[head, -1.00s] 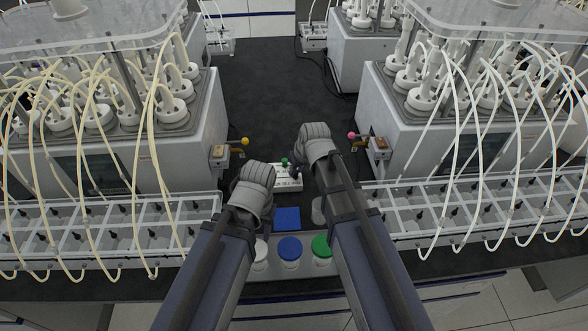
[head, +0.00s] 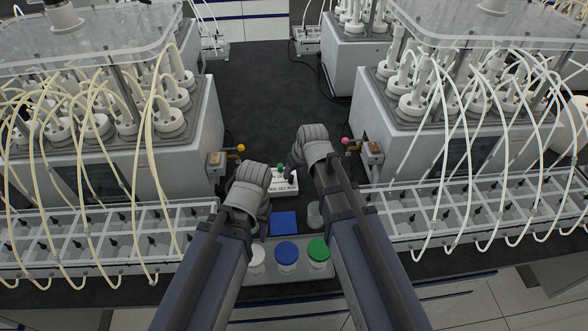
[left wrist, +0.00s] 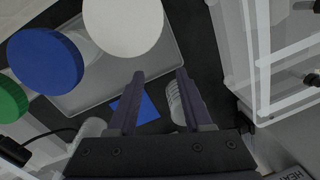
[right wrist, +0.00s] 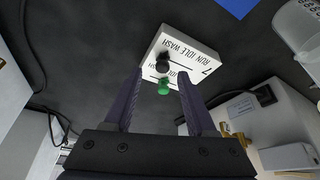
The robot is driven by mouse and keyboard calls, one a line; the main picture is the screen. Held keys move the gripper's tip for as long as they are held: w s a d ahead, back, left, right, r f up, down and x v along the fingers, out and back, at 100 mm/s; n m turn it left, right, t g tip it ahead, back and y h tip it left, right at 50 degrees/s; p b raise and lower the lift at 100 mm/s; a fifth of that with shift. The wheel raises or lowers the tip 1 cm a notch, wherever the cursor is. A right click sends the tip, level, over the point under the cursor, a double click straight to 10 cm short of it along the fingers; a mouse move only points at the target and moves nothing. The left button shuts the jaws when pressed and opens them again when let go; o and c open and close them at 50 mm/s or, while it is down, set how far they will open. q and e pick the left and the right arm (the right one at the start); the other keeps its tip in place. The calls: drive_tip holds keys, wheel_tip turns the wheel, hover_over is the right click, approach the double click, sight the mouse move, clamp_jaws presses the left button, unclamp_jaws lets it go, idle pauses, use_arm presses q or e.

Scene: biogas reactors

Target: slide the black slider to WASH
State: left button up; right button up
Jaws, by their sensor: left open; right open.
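The white slider box (right wrist: 183,52) stands on the dark bench, with RUN, IDLE and WASH printed on its top. In the right wrist view a black knob (right wrist: 162,66) and a green knob (right wrist: 164,87) stand on it close together. My right gripper (right wrist: 160,76) is open, its fingertips on either side of the knobs in that view; contact cannot be told. In the head view the box (head: 284,184) and green knob (head: 280,168) show beside my right gripper (head: 291,168). My left gripper (left wrist: 155,76) is open and empty near the lidded jars.
A tray (head: 310,268) at the front holds jars with white, blue (head: 287,252) and green (head: 318,249) lids. A blue square (head: 284,223) lies behind it. Reactors with tubes stand left and right, with yellow (head: 241,147) and pink (head: 345,141) knobs. The bench behind the box is clear.

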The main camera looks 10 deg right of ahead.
drive_tip(key=p+v, duration=0.3)
drive_tip(key=v, duration=0.2)
drive_tip(key=shift+p, duration=0.3)
drive_tip(key=shift+s, duration=0.1)
